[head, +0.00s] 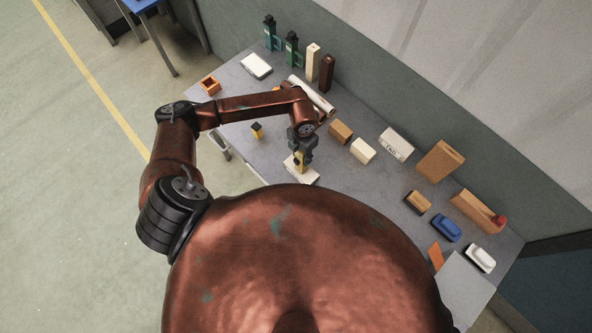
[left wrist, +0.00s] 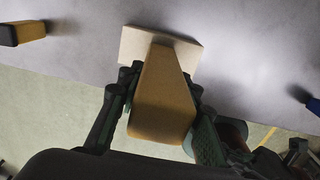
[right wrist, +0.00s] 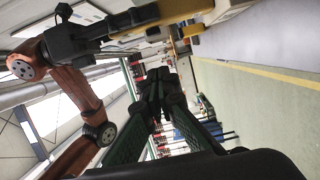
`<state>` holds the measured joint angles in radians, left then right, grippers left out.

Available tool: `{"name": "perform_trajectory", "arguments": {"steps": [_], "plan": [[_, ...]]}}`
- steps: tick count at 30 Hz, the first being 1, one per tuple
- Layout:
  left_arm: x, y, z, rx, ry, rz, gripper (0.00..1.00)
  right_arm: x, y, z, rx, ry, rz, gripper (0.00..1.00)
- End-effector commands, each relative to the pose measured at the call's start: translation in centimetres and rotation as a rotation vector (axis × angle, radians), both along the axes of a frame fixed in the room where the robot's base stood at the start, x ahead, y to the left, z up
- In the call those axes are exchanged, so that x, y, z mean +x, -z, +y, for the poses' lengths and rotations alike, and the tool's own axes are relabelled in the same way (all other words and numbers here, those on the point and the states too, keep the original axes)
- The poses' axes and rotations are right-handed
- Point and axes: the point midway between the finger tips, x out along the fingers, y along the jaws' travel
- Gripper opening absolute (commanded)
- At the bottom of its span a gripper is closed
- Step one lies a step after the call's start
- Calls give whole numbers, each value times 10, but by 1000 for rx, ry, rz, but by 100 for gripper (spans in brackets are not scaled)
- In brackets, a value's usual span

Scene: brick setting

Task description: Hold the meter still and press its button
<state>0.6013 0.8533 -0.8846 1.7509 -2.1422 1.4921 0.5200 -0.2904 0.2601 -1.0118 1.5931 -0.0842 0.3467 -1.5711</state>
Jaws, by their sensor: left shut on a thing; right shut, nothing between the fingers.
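My left gripper (head: 300,158) is shut on a yellow, block-like body, which I take to be the meter (left wrist: 163,95). In the left wrist view it stands between the two fingers, with a cream block (left wrist: 185,48) at its far end. The cream block (head: 303,174) lies on the table near its front edge; whether the two are joined I cannot tell. No button shows clearly. My right gripper (right wrist: 157,90) is shut and empty in the right wrist view, apart from the yellow body (right wrist: 165,13). In the head view the right gripper is hidden.
A small black-and-yellow item (head: 257,131) stands left of the left gripper. Brown (head: 341,131) and white (head: 363,150) blocks stand to its right. A white roll (head: 312,94) lies behind my left arm. Blue (head: 446,228) and white (head: 481,258) items lie at the right end.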

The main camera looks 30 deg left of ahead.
Motion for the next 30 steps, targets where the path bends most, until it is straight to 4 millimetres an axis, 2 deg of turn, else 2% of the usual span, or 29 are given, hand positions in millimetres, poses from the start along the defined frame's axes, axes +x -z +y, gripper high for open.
{"name": "perform_trajectory", "arguments": {"steps": [1,4,13,17,20,30], "plan": [[0,1,1,1,0,1,2,-8,0,5,-2,-9,-8,0],[0,1,0,1,0,1,2,-14,0,10,-4,-18,-18,0],[0,1,0,2,0,2,2,-14,0,10,-5,-18,-18,0],[0,1,0,2,0,2,2,-9,0,16,-4,-18,-19,0],[-1,1,0,1,0,2,2,-1,-1,28,-3,-18,-19,0],[-1,1,0,1,0,2,2,37,-1,86,-3,-18,-18,0]]}}
